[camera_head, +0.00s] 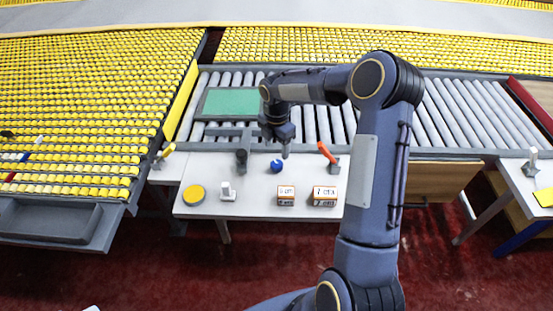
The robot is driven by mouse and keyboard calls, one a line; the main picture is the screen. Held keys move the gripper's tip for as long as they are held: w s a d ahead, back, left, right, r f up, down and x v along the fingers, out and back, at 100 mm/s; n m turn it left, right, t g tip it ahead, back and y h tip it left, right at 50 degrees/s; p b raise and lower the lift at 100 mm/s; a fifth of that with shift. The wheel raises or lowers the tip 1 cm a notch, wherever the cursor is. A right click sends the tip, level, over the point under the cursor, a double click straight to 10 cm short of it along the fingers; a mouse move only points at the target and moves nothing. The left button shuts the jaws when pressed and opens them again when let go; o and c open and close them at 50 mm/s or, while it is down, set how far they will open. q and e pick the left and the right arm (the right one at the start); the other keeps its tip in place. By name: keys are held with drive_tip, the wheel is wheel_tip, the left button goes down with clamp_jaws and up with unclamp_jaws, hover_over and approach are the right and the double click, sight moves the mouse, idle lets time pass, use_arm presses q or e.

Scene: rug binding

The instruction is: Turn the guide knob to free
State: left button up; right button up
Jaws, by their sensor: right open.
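A small blue knob (277,166) stands on the white work table (255,207), just in front of the roller conveyor. I take it for the guide knob; its pointer and any setting marks are too small to read. My right gripper (279,147) reaches down from the conveyor side, just behind and above the blue knob. It is open, and its fingers are partly hidden by the wrist. I cannot tell whether a fingertip touches the knob. My left gripper is out of the picture.
A green panel (231,103) lies on the rollers. Around the knob are a dark post (241,159), an orange lever (327,153), a white switch (228,192), a yellow disc (194,195) and two label blocks (286,196), (325,196). Yellow roller beds lie left.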

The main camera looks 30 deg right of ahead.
sight(277, 164)
wheel_tip(277, 164, down, 7)
drive_tip(key=shift+p, duration=0.4)
drive_tip(key=c, duration=1)
